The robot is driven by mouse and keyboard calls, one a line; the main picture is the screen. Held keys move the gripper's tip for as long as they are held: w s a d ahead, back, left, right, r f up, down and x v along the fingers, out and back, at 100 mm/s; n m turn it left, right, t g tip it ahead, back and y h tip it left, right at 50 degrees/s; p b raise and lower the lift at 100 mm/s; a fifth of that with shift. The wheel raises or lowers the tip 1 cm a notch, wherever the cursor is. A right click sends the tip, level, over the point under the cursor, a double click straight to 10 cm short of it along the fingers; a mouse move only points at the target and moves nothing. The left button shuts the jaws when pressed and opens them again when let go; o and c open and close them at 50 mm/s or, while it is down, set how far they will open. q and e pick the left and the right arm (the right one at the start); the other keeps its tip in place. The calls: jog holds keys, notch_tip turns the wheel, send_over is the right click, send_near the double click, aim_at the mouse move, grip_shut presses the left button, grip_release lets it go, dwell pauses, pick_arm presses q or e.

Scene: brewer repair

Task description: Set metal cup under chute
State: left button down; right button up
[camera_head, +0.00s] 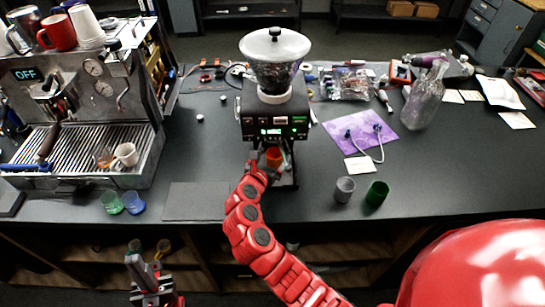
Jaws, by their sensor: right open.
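A grey, metal-looking cup (344,189) stands upright on the counter, right of the grinder (272,122) and beside a green cup (376,193). The grinder's chute is low on its front, and an orange-red cup-like object (274,157) sits below it. My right gripper (262,168) is at the grinder's front, close to the orange-red object; its fingers are small and partly hidden, and I cannot tell whether they touch it. My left gripper (148,249) is open and empty, low in front of the counter edge, with its fingers pointing up.
An espresso machine (80,105) fills the left, with cups on top and a white cup on its tray. Green and blue cups (122,203) stand before it. A dark mat (197,201) lies left of the grinder.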

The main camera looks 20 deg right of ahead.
jog(key=b+v, duration=0.3)
jog(key=v, duration=0.9)
jog(key=shift+r, duration=0.1)
